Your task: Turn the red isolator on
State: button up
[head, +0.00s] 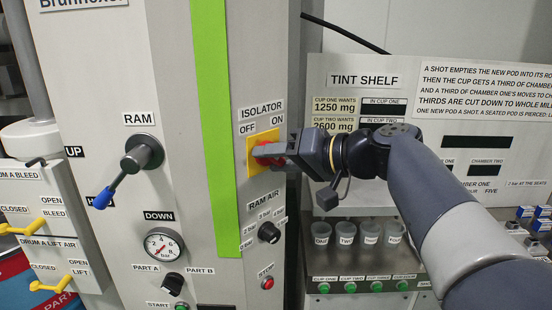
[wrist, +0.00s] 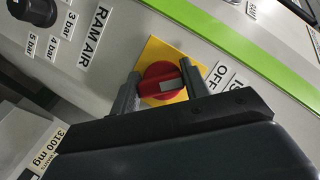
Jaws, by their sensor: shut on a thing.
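The red isolator (head: 265,159) is a round red knob on a yellow plate (head: 251,150), under the label ISOLATOR with OFF at left and ON at right. In the head view my gripper (head: 271,155) reaches the plate from the right and hides much of the knob. I cannot tell which label the knob points to.
The RAM AIR selector (head: 269,232) and the red STOP button (head: 267,283) sit below the isolator. A green strip (head: 211,120) runs down the panel to its left. The blue-tipped RAM lever (head: 125,176) is further left. Several cups (head: 345,232) stand on the shelf at right.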

jog(key=c, duration=0.3)
jog(key=shift+c, duration=0.2)
jog(key=m+y+b, duration=0.1)
jog(key=m+b, duration=0.1)
jog(key=m, duration=0.1)
jog(key=shift+f+y, duration=0.1)
jog(key=shift+y, duration=0.2)
jog(key=m+y+b, duration=0.1)
jog(key=m+y, duration=0.1)
jog(key=m, duration=0.1)
jog(key=shift+m+b, duration=0.35)
jog(key=shift+m, duration=0.05)
jog(key=m+t+y+b, duration=0.1)
jog(key=m, duration=0.3)
jog(key=m+t, duration=0.1)
jog(key=m, duration=0.2)
jog(key=m+t+y+b, duration=0.1)
jog(key=m, duration=0.2)
jog(key=shift+r, duration=0.2)
jog(key=shift+m, duration=0.3)
